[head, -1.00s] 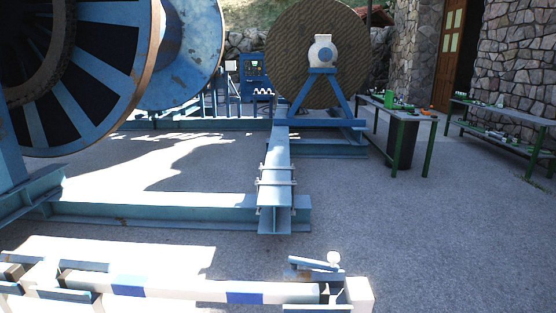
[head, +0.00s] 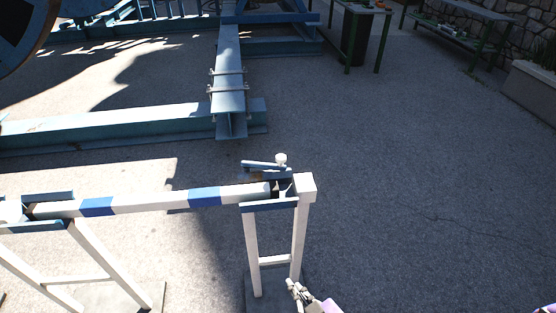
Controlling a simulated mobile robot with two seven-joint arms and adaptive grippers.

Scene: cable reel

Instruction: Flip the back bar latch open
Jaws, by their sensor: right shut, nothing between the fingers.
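A white and blue striped bar (head: 155,202) lies across white stands. At its right end, a blue latch (head: 262,167) with a white round knob (head: 281,159) sits on top of the right stand (head: 299,235). The latch lever lies nearly flat, pointing left above the bar. My right gripper (head: 293,288) is at the bottom of the picture, by the foot of the right stand and well below the latch in the picture. It is shut and empty. My left gripper is not in view.
A blue steel beam frame (head: 130,124) lies on the ground beyond the bar. A left stand (head: 110,262) holds the bar's other end. Green-legged tables (head: 362,10) stand at the back right. The paved ground (head: 430,170) to the right is clear.

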